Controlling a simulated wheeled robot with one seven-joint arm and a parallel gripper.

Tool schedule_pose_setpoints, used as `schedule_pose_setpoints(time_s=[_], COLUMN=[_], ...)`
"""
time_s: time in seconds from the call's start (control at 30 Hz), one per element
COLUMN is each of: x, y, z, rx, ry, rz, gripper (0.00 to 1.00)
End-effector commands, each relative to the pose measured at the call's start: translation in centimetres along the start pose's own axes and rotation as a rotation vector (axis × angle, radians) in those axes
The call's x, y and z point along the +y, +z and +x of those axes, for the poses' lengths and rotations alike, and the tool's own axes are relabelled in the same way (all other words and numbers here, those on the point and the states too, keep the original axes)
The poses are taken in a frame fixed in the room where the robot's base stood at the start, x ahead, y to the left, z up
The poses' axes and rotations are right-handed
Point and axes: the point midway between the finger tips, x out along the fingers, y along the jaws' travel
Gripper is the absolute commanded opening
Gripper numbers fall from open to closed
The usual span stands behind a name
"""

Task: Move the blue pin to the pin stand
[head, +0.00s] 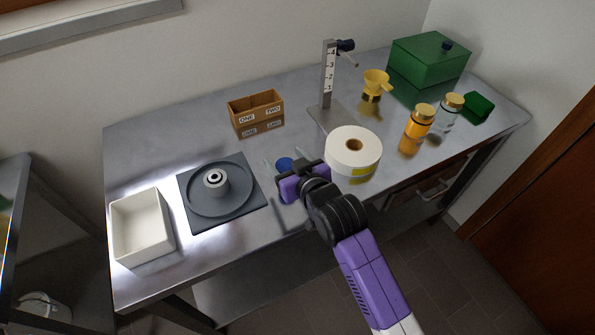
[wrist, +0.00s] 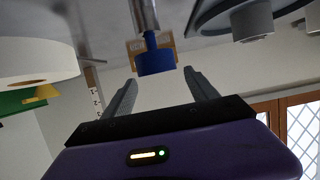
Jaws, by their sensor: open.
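The blue pin (head: 284,164) stands near the front middle of the metal table, partly hidden by my gripper (head: 282,158) in the head view. In the wrist view the blue pin (wrist: 157,60) shows a blue end and a grey metal shaft. It lies between and just beyond the fingertips of my gripper (wrist: 160,77). The fingers are open and apart from it. A grey cylinder with a central hole (head: 215,184), probably the pin stand, is on a dark round dish on a square plate (head: 247,206), left of my gripper.
A white roll (head: 345,162) stands close to the right of my gripper. A white bin (head: 163,230) is at the left. Behind are a two-part box (head: 240,115) and a numbered post (head: 328,75). Bottles (head: 418,124), a yellow funnel (head: 376,80) and a green box (head: 425,65) are at right.

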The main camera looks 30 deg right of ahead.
Motion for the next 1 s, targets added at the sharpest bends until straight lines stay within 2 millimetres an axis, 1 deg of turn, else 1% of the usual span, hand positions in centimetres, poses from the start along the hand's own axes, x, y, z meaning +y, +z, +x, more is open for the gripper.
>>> schedule_pose_setpoints(time_s=[0.03,0.2,0.3,0.4,0.5,0.6,0.83,0.93,1.0], x=[0.0,0.0,0.0,0.0,0.0,0.0,0.0,0.0,0.0], y=[0.2,0.2,0.1,0.1,0.1,0.0,0.1,0.8,2.1], z=[-1.1,-4.7,-6.4,-7.7,-8.5,-8.9,-9.0,-9.6,-10.6], rx=[0.0,-0.001,-0.001,-0.001,-0.001,-0.001,-0.001,-0.003,-0.004], ry=[0.0,0.0,0.0,0.0,0.0,0.0,0.0,0.0,0.0], rz=[0.0,0.0,0.0,0.0,0.0,0.0,0.0,0.0,0.0], gripper=[0.67,0.67,0.67,0.67,0.67,0.67,0.67,0.67,0.67])
